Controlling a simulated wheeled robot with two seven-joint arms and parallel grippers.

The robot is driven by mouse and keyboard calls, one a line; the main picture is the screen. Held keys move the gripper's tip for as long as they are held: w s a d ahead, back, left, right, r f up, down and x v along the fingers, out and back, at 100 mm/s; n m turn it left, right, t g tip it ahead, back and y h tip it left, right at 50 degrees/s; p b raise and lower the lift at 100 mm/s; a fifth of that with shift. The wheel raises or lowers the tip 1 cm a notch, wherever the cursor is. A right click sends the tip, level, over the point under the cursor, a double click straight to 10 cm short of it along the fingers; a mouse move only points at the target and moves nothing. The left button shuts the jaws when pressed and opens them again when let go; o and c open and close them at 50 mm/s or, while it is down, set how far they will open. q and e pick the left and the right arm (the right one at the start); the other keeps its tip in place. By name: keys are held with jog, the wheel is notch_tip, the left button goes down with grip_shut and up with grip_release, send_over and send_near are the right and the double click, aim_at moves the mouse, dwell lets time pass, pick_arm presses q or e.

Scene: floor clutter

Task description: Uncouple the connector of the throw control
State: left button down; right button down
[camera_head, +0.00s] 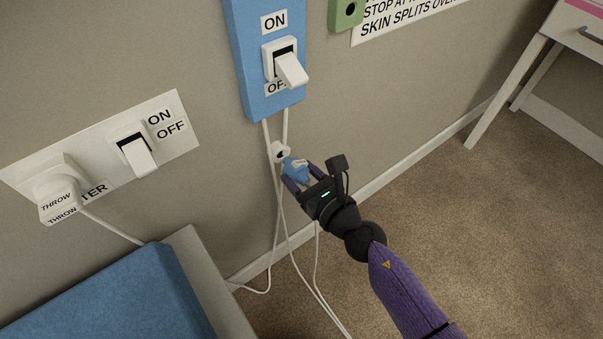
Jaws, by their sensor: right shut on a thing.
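The throw control appears to be the blue box (247,62) on the wall, with a white rocker switch (291,70) between ON and OFF labels. White cables hang from its underside. Below it is a connector with a white round part (280,153) and a light blue part (294,170). My right gripper (296,174) is shut on the blue part, its fingers on either side of it. The white part sits right beside the blue part at upper left; I cannot tell whether they are joined. My left gripper is not in view.
A white wall plate (185,117) at left has a switch and a plug (60,195) labelled THROW. A blue padded surface (110,300) fills the lower left. A white table (520,75) stands at upper right. Loose cables hang to the carpet (500,220), which is clear at right.

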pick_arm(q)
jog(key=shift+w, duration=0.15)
pick_arm(e)
jog(key=shift+w+a, duration=0.2)
jog(key=shift+w, duration=0.1)
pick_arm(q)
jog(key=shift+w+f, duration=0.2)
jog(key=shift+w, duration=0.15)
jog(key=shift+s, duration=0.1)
pick_arm(e)
jog(key=shift+w+a, duration=0.2)
jog(key=shift+w, duration=0.05)
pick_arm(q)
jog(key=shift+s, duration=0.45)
pick_arm(e)
jog(key=shift+w+a, duration=0.3)
jog(key=shift+w, duration=0.1)
jog(key=shift+w+a, duration=0.15)
jog(key=shift+w, duration=0.1)
